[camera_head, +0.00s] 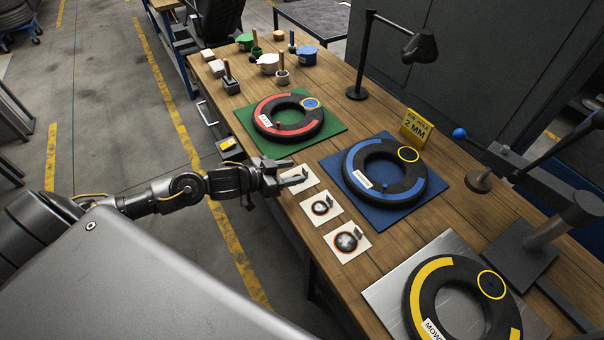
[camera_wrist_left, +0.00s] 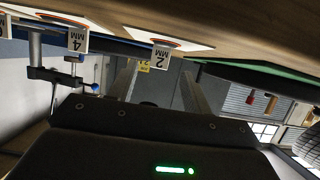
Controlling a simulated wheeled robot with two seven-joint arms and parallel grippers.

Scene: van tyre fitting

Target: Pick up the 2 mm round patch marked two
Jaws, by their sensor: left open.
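My left gripper (camera_head: 290,178) is open at the bench's near edge, at the white card (camera_head: 311,174) closest to the green mat. In the left wrist view a small tag reading 2 MM (camera_wrist_left: 161,56) stands at the edge of a white card (camera_wrist_left: 135,28) with an orange-rimmed patch, in line with the space between my fingers (camera_wrist_left: 160,85). Nothing shows between them. A 4 MM tag (camera_wrist_left: 78,39) stands further left there. Two more cards with round dark patches (camera_head: 320,208) (camera_head: 346,242) lie nearer the camera. My right gripper is not in view.
Behind the cards are tyre rings on a green mat (camera_head: 335,126), a blue mat (camera_head: 432,186) and a grey plate (camera_head: 376,292). A yellow 2 MM sign (camera_head: 417,127) stands by the blue mat. A lamp (camera_head: 363,60) and several pots occupy the far bench.

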